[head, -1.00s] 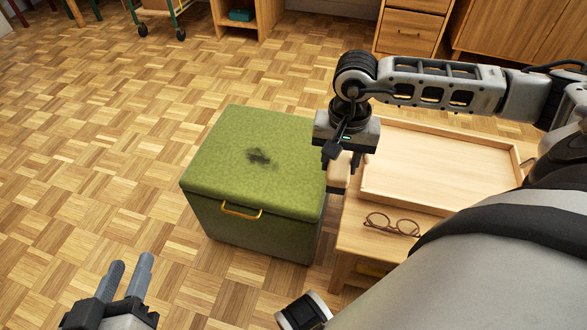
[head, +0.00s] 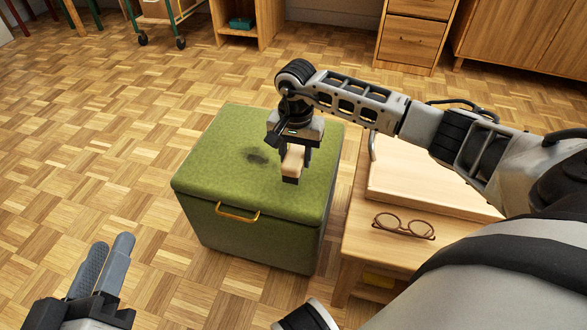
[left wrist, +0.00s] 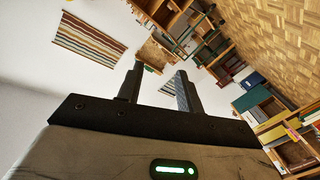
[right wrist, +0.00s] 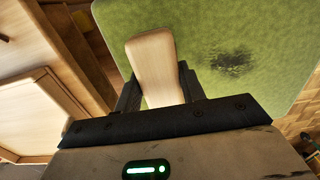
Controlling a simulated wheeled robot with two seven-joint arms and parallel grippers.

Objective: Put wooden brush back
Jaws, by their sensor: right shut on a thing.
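My right gripper (head: 293,166) is shut on the wooden brush (head: 292,158) and holds it over the right part of the green storage box (head: 235,180). The brush also shows in the right wrist view (right wrist: 153,58), as a pale wooden block between the fingers. The box lid is closed and has a dark smudge (head: 257,156) on top, also seen in the right wrist view (right wrist: 232,62). My left gripper (head: 103,265) is open and empty over the floor at the lower left.
A low wooden table (head: 360,248) stands right of the box, with a wooden tray (head: 420,185) and brown glasses (head: 403,227) on it. My right arm covers part of the tray. Floor left of the box is clear.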

